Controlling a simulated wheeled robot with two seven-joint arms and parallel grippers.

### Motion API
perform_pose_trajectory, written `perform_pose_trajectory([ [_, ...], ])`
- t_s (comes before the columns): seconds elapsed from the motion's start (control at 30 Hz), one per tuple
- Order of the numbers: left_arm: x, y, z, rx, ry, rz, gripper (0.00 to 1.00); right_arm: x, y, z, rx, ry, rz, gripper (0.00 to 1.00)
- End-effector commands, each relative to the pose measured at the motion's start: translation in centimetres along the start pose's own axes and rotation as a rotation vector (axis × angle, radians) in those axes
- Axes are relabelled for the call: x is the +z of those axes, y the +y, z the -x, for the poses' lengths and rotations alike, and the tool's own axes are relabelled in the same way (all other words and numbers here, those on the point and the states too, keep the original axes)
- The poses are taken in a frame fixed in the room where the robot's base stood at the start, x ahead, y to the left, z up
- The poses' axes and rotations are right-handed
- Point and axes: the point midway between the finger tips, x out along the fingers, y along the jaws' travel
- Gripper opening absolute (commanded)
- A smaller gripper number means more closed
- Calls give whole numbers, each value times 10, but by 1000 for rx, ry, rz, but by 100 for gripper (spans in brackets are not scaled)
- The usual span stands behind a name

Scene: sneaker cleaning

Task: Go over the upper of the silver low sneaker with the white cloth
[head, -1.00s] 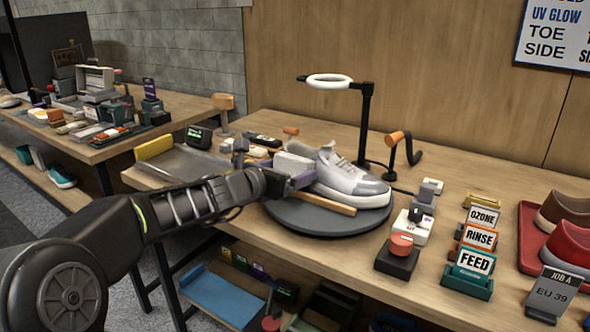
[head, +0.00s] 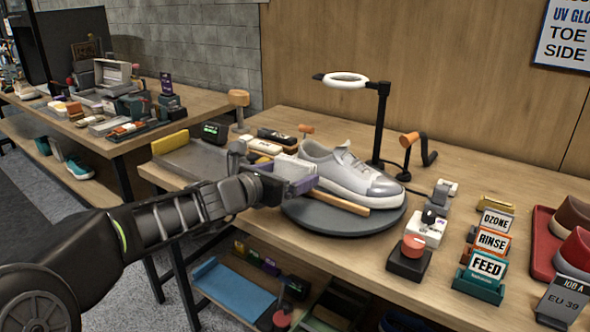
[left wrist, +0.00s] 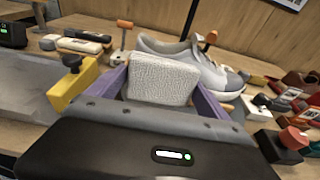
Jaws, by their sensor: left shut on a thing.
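The silver low sneaker (head: 372,180) is pale grey with a shinier silver toe and a white sole. It stands upright on a round dark turntable (head: 340,223), toe to the right. My left gripper (head: 296,181), with purple fingers, is shut on the white cloth (head: 290,167), at the near heel side of the sneaker. In the left wrist view the cloth (left wrist: 163,80) is a white textured block between the fingers and hides part of the sneaker (left wrist: 213,72). I cannot tell whether the cloth touches the shoe. My right gripper is not in view.
A ring lamp (head: 345,80) and an orange-handled crank (head: 409,139) stand behind. A red-topped block (head: 411,248) and label stands (head: 487,266) fill the right. A grey tray (head: 195,163) lies left.

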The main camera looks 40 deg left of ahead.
Motion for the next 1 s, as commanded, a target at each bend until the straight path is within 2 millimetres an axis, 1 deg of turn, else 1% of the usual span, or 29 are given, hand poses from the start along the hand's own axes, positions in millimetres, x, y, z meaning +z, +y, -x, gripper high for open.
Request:
perform_pose_trajectory([
  [0.37, 0, 0, 3, 0, 0, 1, 58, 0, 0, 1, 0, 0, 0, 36],
  [0.47, 1, 0, 8, 1, 0, 1, 58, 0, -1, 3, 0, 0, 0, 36],
  [0.73, 2, 0, 30, 1, -1, 1, 58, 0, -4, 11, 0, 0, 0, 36],
  [1.0, 0, 0, 32, 0, 0, 1, 58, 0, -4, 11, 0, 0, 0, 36],
])
